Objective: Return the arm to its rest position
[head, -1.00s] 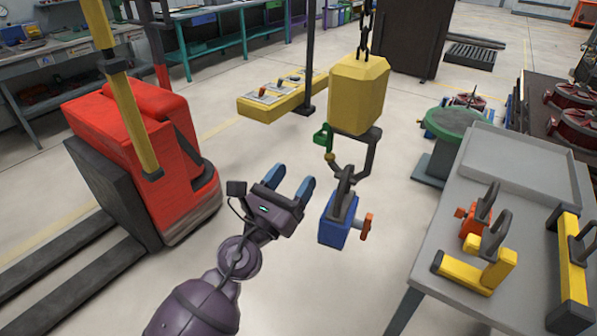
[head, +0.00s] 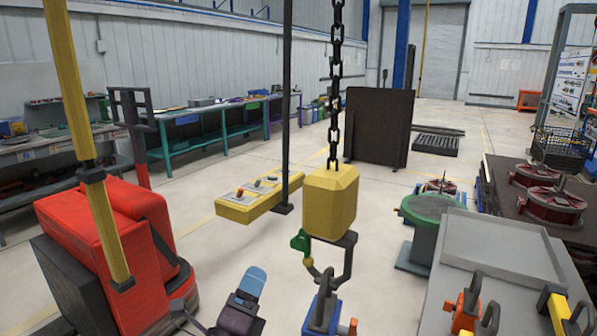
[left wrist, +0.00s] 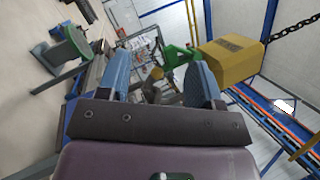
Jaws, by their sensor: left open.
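My left gripper (head: 250,290) is at the bottom edge of the head view, left of the hanging hook (head: 343,270) and apart from it. Its blue fingers are spread with nothing between them in the left wrist view (left wrist: 158,85). A blue block with a grey eye (head: 320,312) hangs from the hook, its lower part cut off by the frame. The hook is under a yellow hoist block (head: 330,200) on a chain, with a green latch (head: 301,243) at its side. My right gripper is not in view.
A red pallet truck (head: 130,240) with a yellow post stands at left. A yellow control box (head: 245,203) hangs behind. At right are a grey table (head: 505,240) with orange and yellow hooked pieces, and a green drum (head: 436,216). Open floor lies between.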

